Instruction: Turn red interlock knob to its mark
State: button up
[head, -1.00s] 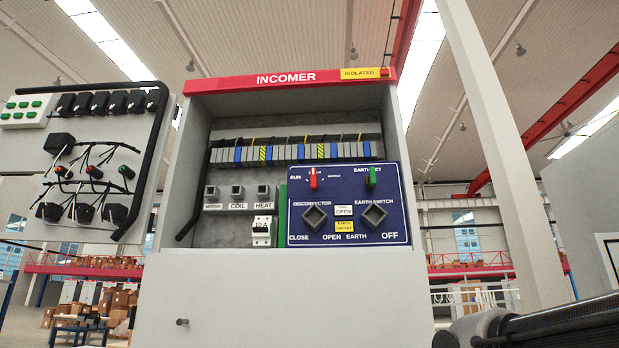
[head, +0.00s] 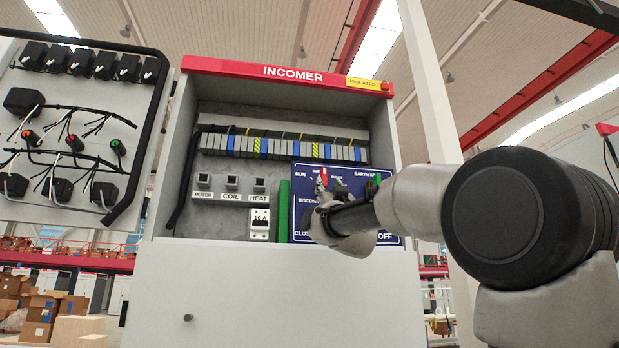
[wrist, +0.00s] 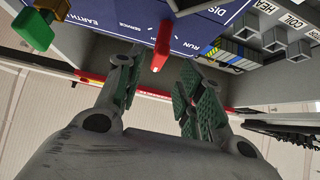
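The red interlock knob (head: 322,178) is on the blue panel (head: 305,211) of the INCOMER cabinet, right of the RUN label. In the wrist view, which is upside down, the red knob (wrist: 163,46) shows between the RUN and SERVICE labels. My gripper (wrist: 157,70) is open, with one finger on each side of the knob's end. Gaps show on both sides, and I see no contact. In the head view my gripper (head: 322,197) is in front of the panel just below the knob and hides part of the panel. The exact mark is too small to read.
My arm covers the panel's lower right in the head view. A green strip (head: 283,211) and a breaker (head: 260,222) are left of the panel. An open door (head: 75,130) stands further left.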

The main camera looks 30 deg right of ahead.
aim_at(324, 179)
jog(key=shift+w+r, duration=0.15)
jog(key=shift+r, duration=0.3)
jog(key=x, duration=0.7)
jog(key=shift+r, duration=0.1)
grip_shut()
